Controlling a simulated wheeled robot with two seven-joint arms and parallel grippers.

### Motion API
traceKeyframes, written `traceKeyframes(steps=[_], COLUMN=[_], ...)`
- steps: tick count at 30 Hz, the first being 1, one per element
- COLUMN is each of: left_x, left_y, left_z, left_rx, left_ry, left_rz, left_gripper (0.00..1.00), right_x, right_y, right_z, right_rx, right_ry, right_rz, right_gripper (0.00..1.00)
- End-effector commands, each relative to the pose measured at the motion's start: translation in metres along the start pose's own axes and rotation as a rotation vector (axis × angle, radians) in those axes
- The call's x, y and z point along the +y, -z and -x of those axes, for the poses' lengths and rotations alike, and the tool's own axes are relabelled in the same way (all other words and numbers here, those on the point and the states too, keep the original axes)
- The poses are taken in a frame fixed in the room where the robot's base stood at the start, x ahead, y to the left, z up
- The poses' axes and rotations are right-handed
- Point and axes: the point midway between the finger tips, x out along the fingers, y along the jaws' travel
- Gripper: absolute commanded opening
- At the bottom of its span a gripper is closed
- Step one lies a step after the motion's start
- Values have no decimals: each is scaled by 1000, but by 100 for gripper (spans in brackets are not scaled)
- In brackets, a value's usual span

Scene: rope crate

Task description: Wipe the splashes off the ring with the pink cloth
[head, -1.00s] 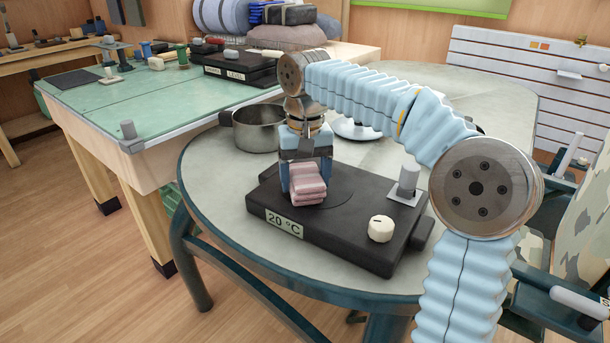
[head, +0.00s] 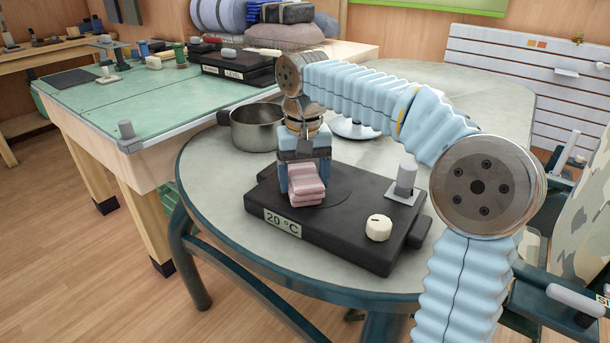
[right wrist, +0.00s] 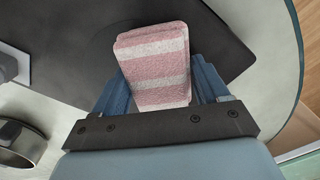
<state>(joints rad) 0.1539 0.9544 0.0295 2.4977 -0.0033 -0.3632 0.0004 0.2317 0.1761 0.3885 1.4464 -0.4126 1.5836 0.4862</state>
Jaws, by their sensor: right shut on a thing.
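The pink cloth (head: 307,184) is a folded, pink-and-white striped pad. My right gripper (head: 304,180) is shut on it, one finger on each side, over the left part of the black hotplate. The cloth also shows between the fingers in the right wrist view (right wrist: 155,68). The ring (head: 338,190) is a dark round area on top of the hotplate (head: 345,235); the cloth and gripper cover its left part. I cannot make out splashes on it. The cloth looks to be on or just above the ring; I cannot tell which. My left gripper is not in view.
The hotplate has a "20 °C" display, a cream knob (head: 379,228) and a grey post (head: 406,178) at its right. A metal pot (head: 257,127) stands behind it on the round table (head: 215,200). A green-topped bench (head: 150,100) is at the left.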

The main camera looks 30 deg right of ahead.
Motion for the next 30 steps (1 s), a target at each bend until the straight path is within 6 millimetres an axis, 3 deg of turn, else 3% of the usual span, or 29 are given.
traceKeyframes(steps=[14, 30], left_x=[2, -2], left_y=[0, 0], left_z=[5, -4], left_rx=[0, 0], left_ry=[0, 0], left_rz=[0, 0], left_gripper=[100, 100], right_x=[0, 0], right_y=[7, -17], right_z=[-2, 0], right_rx=[0, -2], right_ry=[0, 0], right_rz=[1, 2], right_gripper=[50, 50])
